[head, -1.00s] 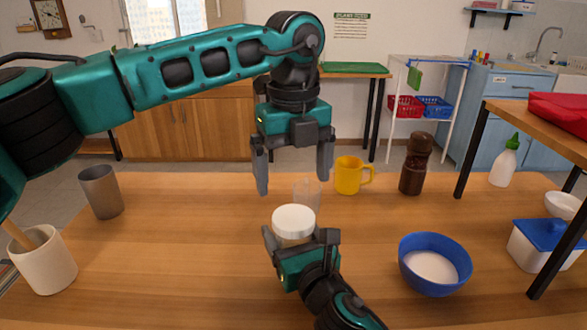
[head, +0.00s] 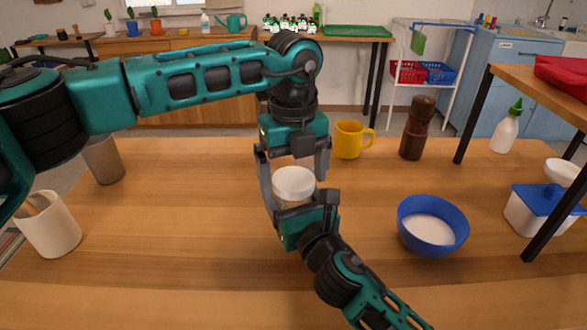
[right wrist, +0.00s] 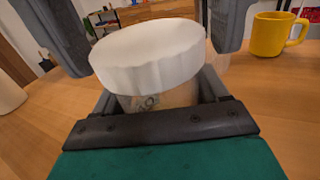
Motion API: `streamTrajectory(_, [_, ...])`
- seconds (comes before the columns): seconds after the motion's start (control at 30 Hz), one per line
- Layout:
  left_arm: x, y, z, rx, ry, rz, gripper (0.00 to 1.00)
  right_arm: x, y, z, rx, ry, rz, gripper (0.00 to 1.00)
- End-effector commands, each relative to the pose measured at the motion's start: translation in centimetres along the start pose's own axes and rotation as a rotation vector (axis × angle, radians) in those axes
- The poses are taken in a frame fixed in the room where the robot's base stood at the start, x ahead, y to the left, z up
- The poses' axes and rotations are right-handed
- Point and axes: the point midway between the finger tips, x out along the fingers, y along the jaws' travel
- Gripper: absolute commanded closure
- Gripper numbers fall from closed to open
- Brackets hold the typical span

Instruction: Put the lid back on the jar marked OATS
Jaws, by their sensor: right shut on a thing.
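A jar (right wrist: 165,99) with a partly hidden label stands upright, its body between the fingers of my right gripper (head: 300,212), which is shut on it. The label's word cannot be read in full. A wide white lid (head: 293,181) sits on top of the jar; it also shows large in the right wrist view (right wrist: 150,50). My left gripper (head: 297,190) points down from above, open, with one finger on each side of the lid. Whether its fingers touch the lid cannot be told.
A yellow mug (head: 348,140) and a brown pepper mill (head: 417,130) stand behind. A blue bowl of white powder (head: 432,226) is at right, near a shelf leg. A grey cup (head: 104,160) and a cream pot (head: 50,226) stand at left. The front table is clear.

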Motion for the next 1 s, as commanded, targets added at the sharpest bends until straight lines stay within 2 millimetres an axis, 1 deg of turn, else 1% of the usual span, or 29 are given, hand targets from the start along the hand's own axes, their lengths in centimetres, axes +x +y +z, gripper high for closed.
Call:
streamTrajectory(0.03, [-0.01,0.01,0.01,0.000,0.000,0.000,0.10,0.00,0.01,-0.03,0.000,0.001,0.000,1.00])
streamTrajectory(0.07, [-0.01,0.01,0.01,0.000,0.000,0.000,0.13,0.00,0.01,-0.03,0.000,0.001,0.000,1.00])
streamTrajectory(0.57, [-0.05,0.00,0.02,0.000,0.000,0.000,0.61,0.00,0.00,-0.03,0.000,0.001,0.000,1.00])
streamTrajectory(0.67, [-0.05,0.00,0.02,0.011,0.000,0.000,0.61,0.00,0.00,-0.03,0.000,0.001,0.000,1.00])
streamTrajectory(0.77, [-0.04,0.00,0.02,0.087,0.000,0.000,0.61,0.00,0.00,-0.03,0.000,0.001,0.000,1.00])
streamTrajectory(0.87, [-0.02,0.00,0.01,0.246,0.000,0.000,0.61,0.00,0.00,-0.03,0.000,0.001,0.000,1.00])
streamTrajectory(1.0, [0.01,0.01,0.01,0.520,0.000,0.000,0.61,0.00,0.00,-0.03,0.000,0.001,0.000,1.00])
